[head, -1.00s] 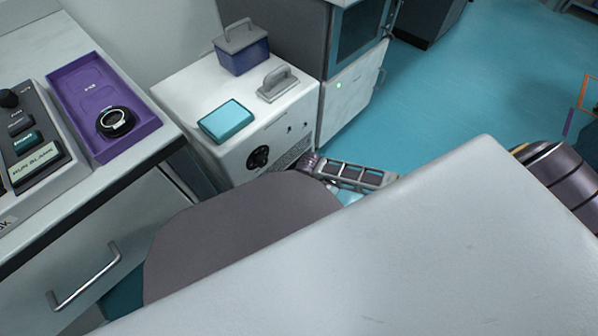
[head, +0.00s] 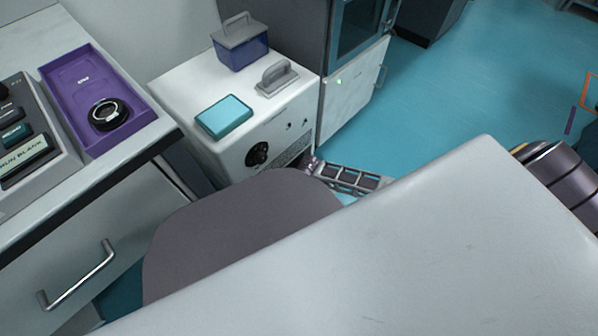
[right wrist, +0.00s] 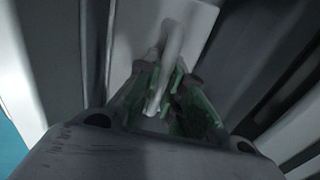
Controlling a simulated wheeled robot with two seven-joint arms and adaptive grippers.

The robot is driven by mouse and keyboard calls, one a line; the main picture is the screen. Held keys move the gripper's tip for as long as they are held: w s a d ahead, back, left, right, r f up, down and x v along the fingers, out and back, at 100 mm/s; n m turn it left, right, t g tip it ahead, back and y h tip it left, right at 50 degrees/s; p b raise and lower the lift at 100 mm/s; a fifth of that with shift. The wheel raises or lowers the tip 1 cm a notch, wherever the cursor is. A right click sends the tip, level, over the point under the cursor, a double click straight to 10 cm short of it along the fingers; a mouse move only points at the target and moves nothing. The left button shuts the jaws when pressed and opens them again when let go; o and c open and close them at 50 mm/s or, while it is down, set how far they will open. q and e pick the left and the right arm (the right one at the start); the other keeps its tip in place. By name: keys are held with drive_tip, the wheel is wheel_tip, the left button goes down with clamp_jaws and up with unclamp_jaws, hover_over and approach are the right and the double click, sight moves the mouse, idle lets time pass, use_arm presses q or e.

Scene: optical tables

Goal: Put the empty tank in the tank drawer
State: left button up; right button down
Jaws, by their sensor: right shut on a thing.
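A dark blue box-shaped tank (head: 243,50) with a grey lid and handle stands at the back of a white cabinet (head: 180,76) in the head view; I cannot tell whether it is empty. A closed pale drawer front (head: 130,232) with a bar handle (head: 76,275) is at lower left; I cannot tell if it is the tank drawer. In the right wrist view my right gripper (right wrist: 165,88) is shut on a pale handle (right wrist: 176,40) in front of a light panel (right wrist: 200,24). What the handle belongs to is unclear. My left gripper is not in view.
A grey handled lid (head: 276,80) and a teal box (head: 225,116) are on the white cabinet. A purple tray (head: 75,75) with a black ring (head: 108,114) and a button panel lie on the left bench. Open blue floor (head: 480,80) lies right. A large white surface hides the lower right.

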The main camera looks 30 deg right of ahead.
sight(303, 197)
drive_tip(key=shift+f, duration=0.1)
drive_tip(key=c, duration=2)
unclamp_jaws()
drive_tip(key=shift+f, duration=0.1)
drive_tip(key=o, duration=0.5)
drive_tip(key=shift+c, duration=0.2)
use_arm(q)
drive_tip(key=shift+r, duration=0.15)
use_arm(e)
drive_tip(key=shift+r, duration=0.2)
